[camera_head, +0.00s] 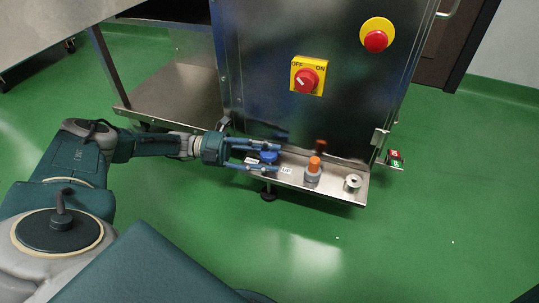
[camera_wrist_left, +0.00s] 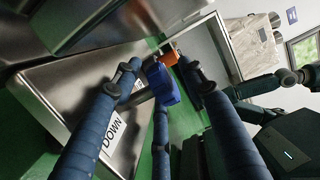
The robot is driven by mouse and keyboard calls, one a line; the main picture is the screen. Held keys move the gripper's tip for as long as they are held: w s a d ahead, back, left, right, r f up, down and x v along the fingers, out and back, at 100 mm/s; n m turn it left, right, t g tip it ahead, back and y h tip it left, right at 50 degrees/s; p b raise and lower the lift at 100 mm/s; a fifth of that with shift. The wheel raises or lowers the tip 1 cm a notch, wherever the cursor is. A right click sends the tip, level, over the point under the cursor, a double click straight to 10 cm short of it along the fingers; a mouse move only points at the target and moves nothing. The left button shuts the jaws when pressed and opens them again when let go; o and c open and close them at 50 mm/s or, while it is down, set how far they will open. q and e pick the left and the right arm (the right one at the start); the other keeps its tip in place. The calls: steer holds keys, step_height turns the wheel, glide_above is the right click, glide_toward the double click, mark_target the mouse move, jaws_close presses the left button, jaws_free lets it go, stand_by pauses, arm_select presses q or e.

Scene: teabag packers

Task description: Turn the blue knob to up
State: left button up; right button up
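The blue knob (camera_head: 268,156) sits on the narrow steel shelf at the foot of the machine. It also shows in the left wrist view (camera_wrist_left: 162,84), between my finger tips. Gaps show beside the knob in the wrist view, so I see no firm grip. A white label reading UP (camera_head: 286,171) is at the shelf's front edge. A label reading DOWN (camera_wrist_left: 112,132) shows in the wrist view. My right gripper is not seen.
An orange-topped knob (camera_head: 314,166) and a small silver one (camera_head: 353,183) stand right of the blue knob on the steel shelf (camera_head: 333,189). A yellow OFF/ON switch (camera_head: 308,77) and a red emergency button (camera_head: 376,40) are above. Green floor in front is clear.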

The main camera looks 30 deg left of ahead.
arm_select(q)
steer(key=v, duration=1.2)
